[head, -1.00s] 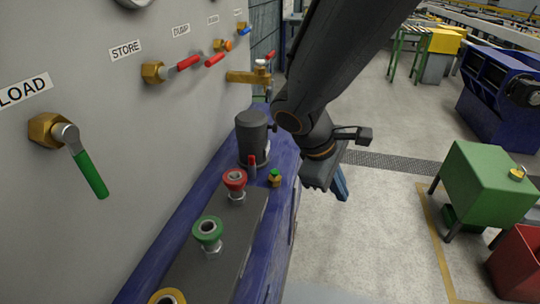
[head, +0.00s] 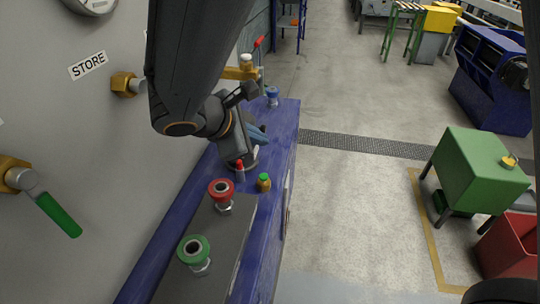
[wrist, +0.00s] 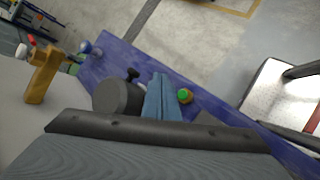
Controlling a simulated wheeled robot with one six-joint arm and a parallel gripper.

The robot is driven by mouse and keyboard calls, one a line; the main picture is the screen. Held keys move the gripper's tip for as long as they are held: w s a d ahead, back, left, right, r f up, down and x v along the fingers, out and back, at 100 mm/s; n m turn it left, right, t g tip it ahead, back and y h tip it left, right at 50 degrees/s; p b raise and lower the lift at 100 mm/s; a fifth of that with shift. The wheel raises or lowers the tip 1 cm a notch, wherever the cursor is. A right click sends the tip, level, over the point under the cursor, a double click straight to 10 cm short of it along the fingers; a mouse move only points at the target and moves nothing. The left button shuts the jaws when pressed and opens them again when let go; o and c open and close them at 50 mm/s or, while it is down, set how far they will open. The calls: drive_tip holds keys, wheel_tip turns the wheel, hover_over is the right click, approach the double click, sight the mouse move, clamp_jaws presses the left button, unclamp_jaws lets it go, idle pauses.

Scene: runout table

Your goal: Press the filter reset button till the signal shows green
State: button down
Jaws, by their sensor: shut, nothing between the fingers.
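A small brass fitting with a green top (head: 264,182) stands on the blue bench top; it also shows in the wrist view (wrist: 184,96), just right of my fingers. I cannot tell whether it is the filter signal or the reset button. A dark grey cylinder (wrist: 116,98) with a black knob (wrist: 131,75) stands left of my fingers in the wrist view. In the head view my arm hides most of it. My gripper (head: 260,136), with blue fingers, is shut and empty above the bench near the cylinder; its fingers show in the wrist view (wrist: 158,92).
A red-topped fitting (head: 221,189) and a green-topped one (head: 194,249) stand on a grey block nearer me. The wall at left carries a green-handled valve (head: 58,214) and a STORE label (head: 87,66). A brass tap (head: 240,72) juts out behind.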

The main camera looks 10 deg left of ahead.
sight(264, 177)
drive_tip(key=shift+f, duration=0.15)
wheel_tip(264, 177, down, 9)
drive_tip(key=b, duration=0.6)
drive_tip(key=shift+r+b, duration=0.2)
drive_tip(key=shift+b, duration=0.15)
idle(1.6)
drive_tip(key=shift+f+b, duration=0.3)
drive_tip(key=shift+f, duration=0.1)
drive_tip(key=shift+f+b, duration=0.4)
drive_tip(key=shift+f, duration=0.1)
idle(0.6)
idle(0.3)
drive_tip(key=shift+r+p, duration=0.75)
drive_tip(key=shift+r, duration=0.2)
